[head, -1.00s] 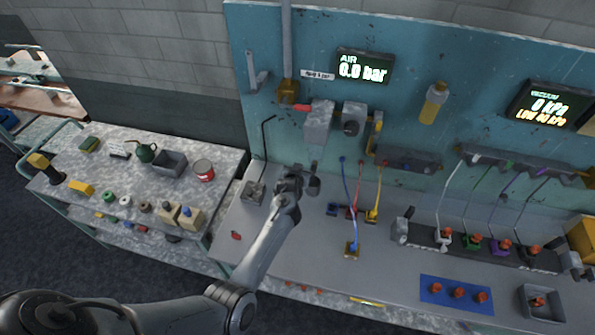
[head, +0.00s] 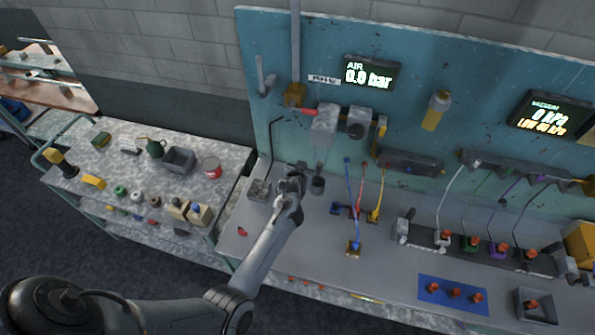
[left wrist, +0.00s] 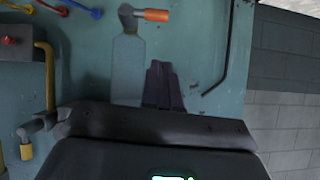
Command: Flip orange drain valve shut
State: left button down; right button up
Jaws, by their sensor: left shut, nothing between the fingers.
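The orange drain valve handle (left wrist: 156,15) shows at the top of the left wrist view. It lies sideways from a grey fitting at the end of a pale, see-through bowl (left wrist: 127,65). In the head view the bowl (head: 320,152) hangs under a grey block on the teal panel; I cannot make out the handle there. My left gripper (head: 303,178) is in front of the panel, just below the bowl. In the left wrist view its dark fingers (left wrist: 162,85) are together and empty, right of the bowl and apart from the handle. My right gripper is out of view.
A bent yellow pipe (left wrist: 48,75) and a yellow-capped fitting (left wrist: 25,150) sit beside the bowl. A thin bent dark rod (head: 272,150) stands left of my gripper. Blue, red and yellow tubes (head: 350,200) run down on the right. The bench's front left is mostly clear.

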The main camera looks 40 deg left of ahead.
pick_arm(q)
jog(key=v, duration=0.7)
jog(key=shift+s+r+b, duration=0.15)
jog(key=shift+s+b, duration=0.1)
jog(key=shift+b, duration=0.1)
jog(key=shift+a, duration=0.1)
